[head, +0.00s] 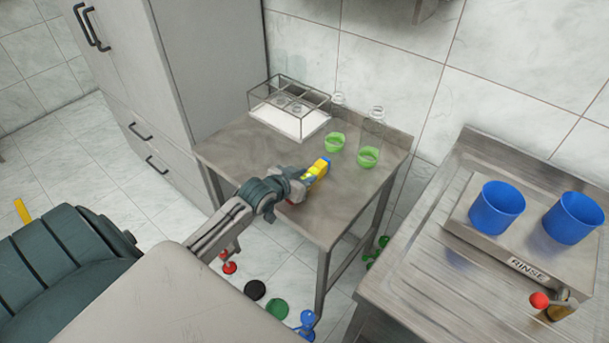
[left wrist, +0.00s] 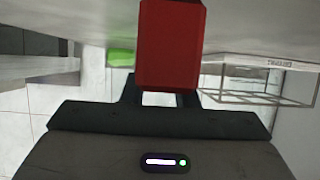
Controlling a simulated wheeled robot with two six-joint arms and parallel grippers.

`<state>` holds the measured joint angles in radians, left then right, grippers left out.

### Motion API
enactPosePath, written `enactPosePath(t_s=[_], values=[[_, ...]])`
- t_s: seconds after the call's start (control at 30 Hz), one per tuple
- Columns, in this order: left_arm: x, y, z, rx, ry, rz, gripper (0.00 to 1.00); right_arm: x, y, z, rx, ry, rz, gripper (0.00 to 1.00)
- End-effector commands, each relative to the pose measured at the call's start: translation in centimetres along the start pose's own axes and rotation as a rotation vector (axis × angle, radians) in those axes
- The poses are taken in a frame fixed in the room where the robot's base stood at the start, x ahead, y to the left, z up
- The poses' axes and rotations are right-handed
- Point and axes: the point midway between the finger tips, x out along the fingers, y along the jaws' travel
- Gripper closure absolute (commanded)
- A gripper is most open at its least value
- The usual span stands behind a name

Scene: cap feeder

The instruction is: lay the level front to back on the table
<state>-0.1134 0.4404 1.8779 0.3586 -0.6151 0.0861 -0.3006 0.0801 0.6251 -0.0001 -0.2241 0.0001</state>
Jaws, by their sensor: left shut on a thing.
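The level (head: 318,168) is a yellow bar with a blue end, seen in the head view over the middle of the metal table (head: 235,150). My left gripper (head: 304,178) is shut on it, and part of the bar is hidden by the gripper. The visible part points up and to the right, toward the bottles. A bit of red shows beside the gripper. In the left wrist view a red block (left wrist: 170,50), apparently the level's other end, stands in front of the fingers. I cannot tell whether the level touches the table. My right gripper is not in view.
A clear box (head: 290,108) stands at the table's back left. Two clear bottles with green lower parts (head: 335,142) (head: 368,157) stand at the back right. The table's front right is clear. Caps lie on the floor. A counter with blue cups (head: 497,208) is at right.

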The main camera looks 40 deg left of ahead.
Motion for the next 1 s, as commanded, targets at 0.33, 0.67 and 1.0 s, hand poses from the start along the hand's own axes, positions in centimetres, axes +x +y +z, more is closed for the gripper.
enactPosePath(t_s=[0.33, 0.67, 1.0], values=[[0.1, 0.0, 0.1, 0.000, 0.000, 0.000, 0.61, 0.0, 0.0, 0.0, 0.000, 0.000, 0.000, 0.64], [0.1, 0.0, 0.2, -0.001, -0.002, 0.000, 0.48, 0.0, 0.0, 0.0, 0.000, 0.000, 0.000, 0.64], [-4.2, -0.1, 0.4, 0.007, -0.005, -0.001, 0.48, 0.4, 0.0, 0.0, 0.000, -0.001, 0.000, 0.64]])
